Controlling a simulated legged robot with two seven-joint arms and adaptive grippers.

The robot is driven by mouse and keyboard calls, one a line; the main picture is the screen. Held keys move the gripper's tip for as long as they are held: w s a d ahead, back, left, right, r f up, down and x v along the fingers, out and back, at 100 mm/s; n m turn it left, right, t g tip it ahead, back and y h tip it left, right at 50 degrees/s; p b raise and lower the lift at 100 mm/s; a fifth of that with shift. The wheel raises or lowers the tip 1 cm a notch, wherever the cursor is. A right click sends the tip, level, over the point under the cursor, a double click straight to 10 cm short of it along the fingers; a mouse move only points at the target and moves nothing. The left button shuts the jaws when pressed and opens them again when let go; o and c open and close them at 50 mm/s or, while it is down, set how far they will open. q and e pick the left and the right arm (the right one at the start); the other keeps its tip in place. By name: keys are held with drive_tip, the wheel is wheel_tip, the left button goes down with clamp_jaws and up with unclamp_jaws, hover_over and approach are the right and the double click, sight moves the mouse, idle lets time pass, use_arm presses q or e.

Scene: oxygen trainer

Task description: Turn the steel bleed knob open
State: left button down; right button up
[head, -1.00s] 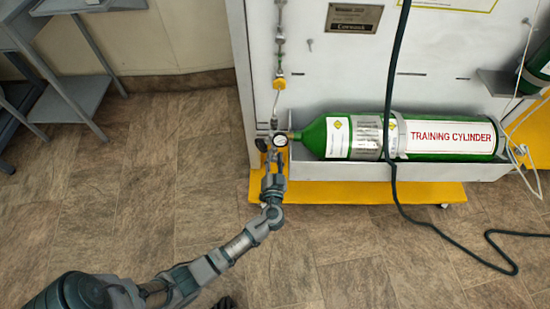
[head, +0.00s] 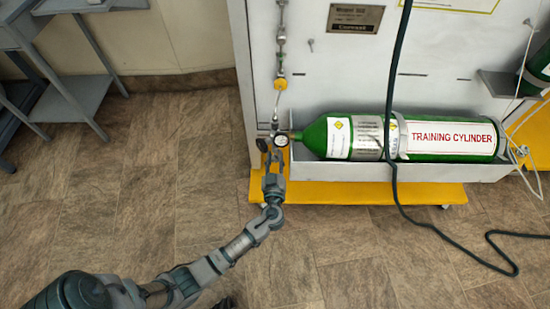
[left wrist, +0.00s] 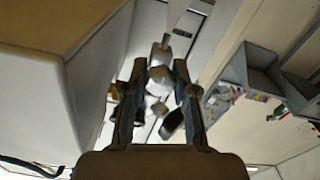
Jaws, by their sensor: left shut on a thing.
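My left gripper (head: 273,158) is at the valve end of the green training cylinder (head: 451,143), just below the round white pressure gauge (head: 281,140). In the left wrist view its two fingers (left wrist: 161,72) are closed around a small steel part, which looks like the bleed knob (left wrist: 159,76). In the head view the fingers and the gauge hide the knob, so its turn angle cannot be read. Dark knob-like parts (left wrist: 171,123) show near the fingers in the left wrist view. My right gripper is not in view.
The cylinder lies in a white trough on a panel with a yellow base (head: 345,193). A steel line with a yellow fitting (head: 280,84) rises above the gauge. A dark hose (head: 393,120) hangs across the cylinder. A grey table (head: 75,85) stands left; the floor between is clear.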

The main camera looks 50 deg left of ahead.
use_arm(q)
drive_tip(key=shift+s+d+f, duration=0.1)
drive_tip(key=shift+f, duration=0.4)
drive_tip(key=c, duration=0.9)
unclamp_jaws()
drive_tip(key=shift+r, duration=0.25)
drive_tip(key=shift+s+d, duration=0.15)
drive_tip(key=shift+d, duration=0.15)
drive_tip(key=v, duration=1.1)
